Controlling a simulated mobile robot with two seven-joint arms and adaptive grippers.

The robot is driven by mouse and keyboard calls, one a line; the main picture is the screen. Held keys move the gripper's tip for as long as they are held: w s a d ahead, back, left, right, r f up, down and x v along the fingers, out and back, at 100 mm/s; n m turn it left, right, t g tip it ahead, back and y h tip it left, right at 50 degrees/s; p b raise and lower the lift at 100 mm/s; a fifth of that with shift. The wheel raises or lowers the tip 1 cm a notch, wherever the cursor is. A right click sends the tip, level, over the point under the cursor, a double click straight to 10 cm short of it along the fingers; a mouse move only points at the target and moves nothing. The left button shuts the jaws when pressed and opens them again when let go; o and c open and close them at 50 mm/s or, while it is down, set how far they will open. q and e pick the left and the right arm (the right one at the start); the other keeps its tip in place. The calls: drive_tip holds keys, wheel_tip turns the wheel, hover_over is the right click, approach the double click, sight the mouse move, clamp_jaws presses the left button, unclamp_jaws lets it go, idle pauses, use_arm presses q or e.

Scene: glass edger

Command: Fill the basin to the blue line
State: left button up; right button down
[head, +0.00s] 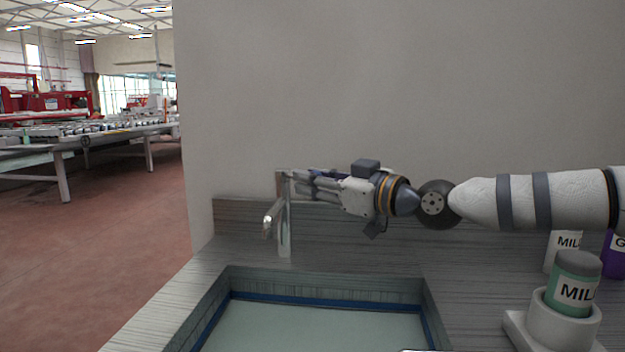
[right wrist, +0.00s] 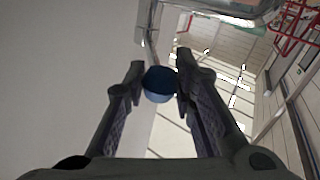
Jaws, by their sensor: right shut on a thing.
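The metal tap (head: 284,218) stands behind the basin (head: 228,273), its spout reaching forward to the left. My right gripper (head: 297,181) comes in from the right at the tap's top. In the right wrist view, my right gripper (right wrist: 156,80) is closed around a round blue knob (right wrist: 158,84), with metal tap parts above it. A blue line (head: 285,299) runs around the basin's inner walls. A flat pale green surface (head: 320,326) lies just below the line; whether it is water or the bare bottom, I cannot tell. My left gripper is out of view.
A green labelled bottle (head: 575,284) stands in a white holder (head: 556,328) at the right. A white bottle (head: 562,252) and a purple one (head: 615,255) stand behind it. A plain wall rises behind the counter. Machines and a roller table (head: 95,135) are far left.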

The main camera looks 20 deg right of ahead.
idle(0.4)
drive_tip(key=c, duration=1.3)
unclamp_jaws()
drive_tip(key=shift+d, duration=0.1)
drive_tip(key=v, duration=0.7)
drive_tip(key=shift+s, duration=0.25)
drive_tip(key=shift+f, duration=0.1)
